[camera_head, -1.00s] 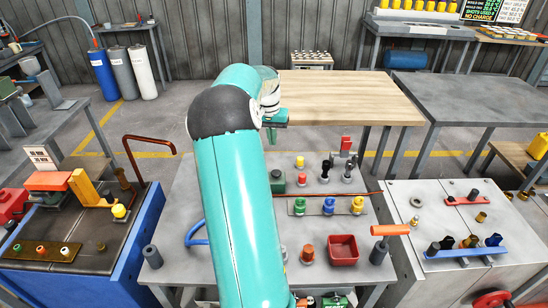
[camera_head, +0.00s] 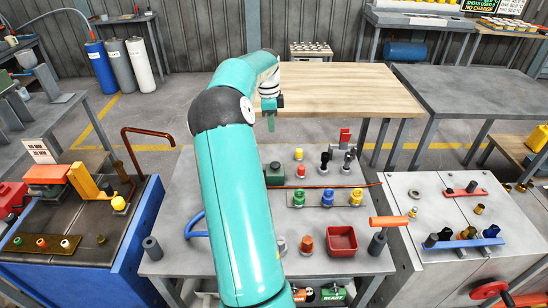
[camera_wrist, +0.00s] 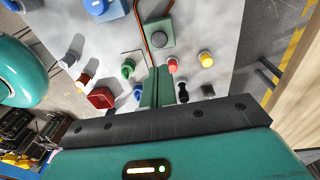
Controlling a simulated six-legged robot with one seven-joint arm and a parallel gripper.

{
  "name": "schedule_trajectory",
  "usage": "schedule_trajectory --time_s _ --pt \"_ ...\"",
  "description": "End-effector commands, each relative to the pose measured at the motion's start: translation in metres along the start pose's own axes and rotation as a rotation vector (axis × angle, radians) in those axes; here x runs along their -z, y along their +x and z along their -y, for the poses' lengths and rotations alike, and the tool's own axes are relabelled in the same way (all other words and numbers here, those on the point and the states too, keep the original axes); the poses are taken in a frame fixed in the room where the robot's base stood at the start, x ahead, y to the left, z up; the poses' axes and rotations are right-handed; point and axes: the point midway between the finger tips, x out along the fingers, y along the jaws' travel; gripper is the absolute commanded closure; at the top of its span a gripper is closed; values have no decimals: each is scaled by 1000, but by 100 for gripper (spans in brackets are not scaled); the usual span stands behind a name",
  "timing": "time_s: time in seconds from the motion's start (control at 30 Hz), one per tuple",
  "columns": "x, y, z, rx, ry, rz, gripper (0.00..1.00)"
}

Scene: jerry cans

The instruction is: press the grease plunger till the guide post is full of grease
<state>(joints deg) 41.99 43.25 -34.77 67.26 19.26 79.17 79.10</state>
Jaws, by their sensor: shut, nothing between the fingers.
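A dark green box (camera_head: 274,173) stands on the grey bench (camera_head: 225,165), partly hidden behind my arm. In the wrist view the green box (camera_wrist: 158,36) has a round grey top and an orange hose beside it. It may be the grease plunger; I cannot be sure. Which part is the guide post I cannot tell; dark upright posts (camera_head: 325,160) stand to the right of the box. My gripper (camera_head: 271,126) is above the far side of the bench, pointing down, shut and empty. In the wrist view its two green fingers (camera_wrist: 158,70) are together, apart from the box.
A plate with green, yellow and blue caps (camera_head: 327,198) and a red tray (camera_head: 342,239) sit on the bench's right half. A blue handle (camera_head: 193,224) is left of my arm. A wooden table (camera_head: 345,85) lies behind.

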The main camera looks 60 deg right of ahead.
Motion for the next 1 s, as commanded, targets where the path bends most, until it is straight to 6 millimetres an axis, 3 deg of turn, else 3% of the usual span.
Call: schedule_trajectory --time_s 0.23,0.37,1.0 --pt "0 2 0 0 -3 0 100" --pt "0 12 0 -3 -3 0 100" --pt "0 128 -1 -2 -3 0 100"
